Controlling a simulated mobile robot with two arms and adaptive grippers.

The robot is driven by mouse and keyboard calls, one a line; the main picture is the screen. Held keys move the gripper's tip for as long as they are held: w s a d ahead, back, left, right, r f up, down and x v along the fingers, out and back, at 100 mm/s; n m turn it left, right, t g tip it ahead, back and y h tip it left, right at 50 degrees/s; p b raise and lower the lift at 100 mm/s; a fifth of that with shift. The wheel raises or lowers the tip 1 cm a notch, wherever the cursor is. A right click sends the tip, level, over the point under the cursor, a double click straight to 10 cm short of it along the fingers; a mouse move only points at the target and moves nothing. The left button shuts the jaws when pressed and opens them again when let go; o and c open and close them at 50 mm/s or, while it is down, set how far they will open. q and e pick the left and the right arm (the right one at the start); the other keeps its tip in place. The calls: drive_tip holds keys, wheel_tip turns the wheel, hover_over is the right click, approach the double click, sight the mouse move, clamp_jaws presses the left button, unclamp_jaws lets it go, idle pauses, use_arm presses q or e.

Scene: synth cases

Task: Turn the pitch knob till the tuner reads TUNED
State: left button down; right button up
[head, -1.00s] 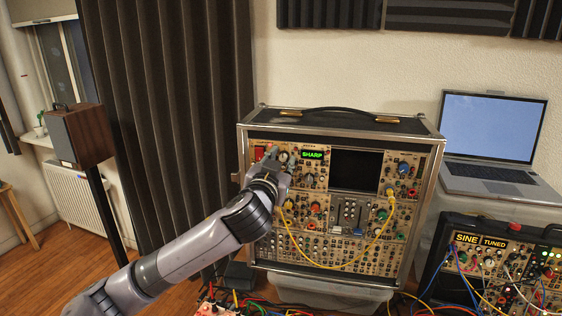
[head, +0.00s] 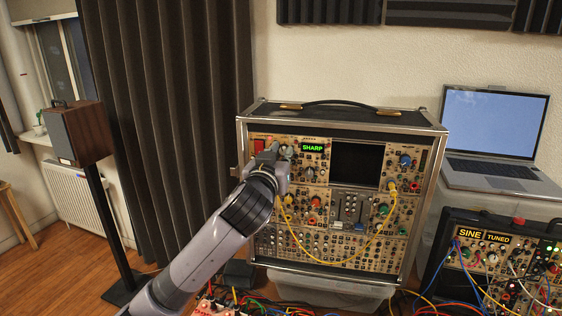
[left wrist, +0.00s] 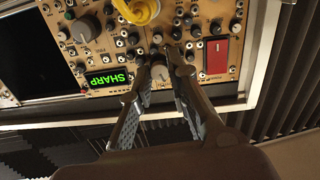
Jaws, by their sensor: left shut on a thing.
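The tuner display (head: 312,147) at the top of the large modular case reads SHARP in green; it appears upside down in the left wrist view (left wrist: 107,79). My left gripper (head: 280,153) is at the panel just left of the display. In the left wrist view its two fingers (left wrist: 160,80) are shut on a small pale knob (left wrist: 160,71), one finger on each side. In the head view the gripper hides this knob. My right gripper is not in view.
A yellow cable (head: 340,263) loops across the panel below the gripper. A red switch (left wrist: 217,57) sits beside the knob. A smaller synth case (head: 480,265) at the right has labels SINE and TUNED. A laptop (head: 495,130) stands behind it.

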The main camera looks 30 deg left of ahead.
use_arm(q)
drive_tip(key=shift+n, duration=0.6)
drive_tip(key=shift+r, duration=0.1)
drive_tip(key=c, duration=1.5)
unclamp_jaws()
drive_tip(key=v, duration=0.7)
drive_tip(key=shift+s, duration=0.25)
